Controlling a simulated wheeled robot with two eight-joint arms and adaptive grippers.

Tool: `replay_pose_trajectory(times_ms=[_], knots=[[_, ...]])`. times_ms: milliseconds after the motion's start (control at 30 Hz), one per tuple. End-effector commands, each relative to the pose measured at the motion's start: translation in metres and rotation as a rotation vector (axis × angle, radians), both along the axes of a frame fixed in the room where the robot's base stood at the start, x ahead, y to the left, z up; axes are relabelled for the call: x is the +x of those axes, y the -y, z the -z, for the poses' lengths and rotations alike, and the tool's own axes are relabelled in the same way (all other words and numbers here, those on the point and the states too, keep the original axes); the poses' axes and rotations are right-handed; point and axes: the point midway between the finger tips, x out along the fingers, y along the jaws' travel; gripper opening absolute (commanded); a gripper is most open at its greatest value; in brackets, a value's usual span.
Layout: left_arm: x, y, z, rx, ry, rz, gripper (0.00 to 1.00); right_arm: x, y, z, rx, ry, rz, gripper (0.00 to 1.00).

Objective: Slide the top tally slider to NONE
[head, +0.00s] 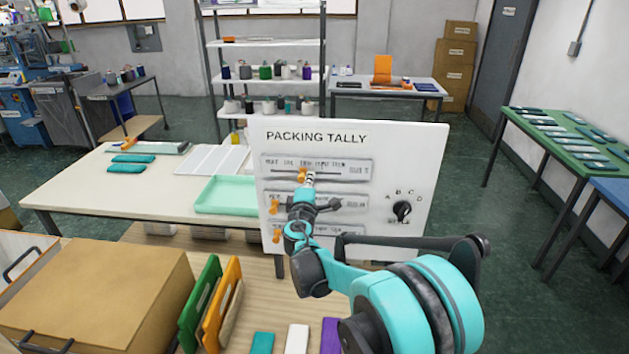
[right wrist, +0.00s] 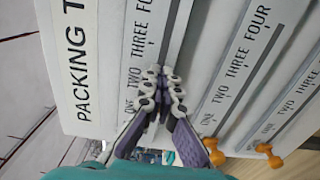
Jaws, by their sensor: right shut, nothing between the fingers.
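The white PACKING TALLY board (head: 400,150) stands upright with three slider tracks. The top slider's orange knob (head: 301,175) is partway along its track, right of the lower two knobs. My right gripper (head: 308,180) is shut and empty, its fingertips at or just beside that knob; contact cannot be told. In the right wrist view the shut fingers (right wrist: 162,75) lie over the top track near the ONE and TWO marks, and the top knob is hidden. The middle knob (right wrist: 210,145) and bottom knob (right wrist: 265,149) sit at their tracks' left ends. My left gripper is not in view.
A dial (head: 402,210) marked A to D is on the board's right side. A mint tray (head: 225,196) lies on the pale table behind, left of the board. A cardboard box (head: 95,290) and upright green and orange panels (head: 222,300) stand at front left.

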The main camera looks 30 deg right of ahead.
Motion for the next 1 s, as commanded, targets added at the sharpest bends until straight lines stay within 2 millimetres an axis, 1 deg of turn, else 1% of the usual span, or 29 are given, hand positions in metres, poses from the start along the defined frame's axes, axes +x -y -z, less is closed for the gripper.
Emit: replay_pose_trajectory(times_ms=[100, 1000], knots=[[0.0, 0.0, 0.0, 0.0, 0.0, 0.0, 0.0, 0.004, -0.006, 0.0, 0.0, 0.0, -0.004, 0.0], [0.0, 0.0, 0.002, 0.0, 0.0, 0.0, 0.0, 0.024, -0.04, 0.0, 0.0, 0.0, -0.002, 0.0]])
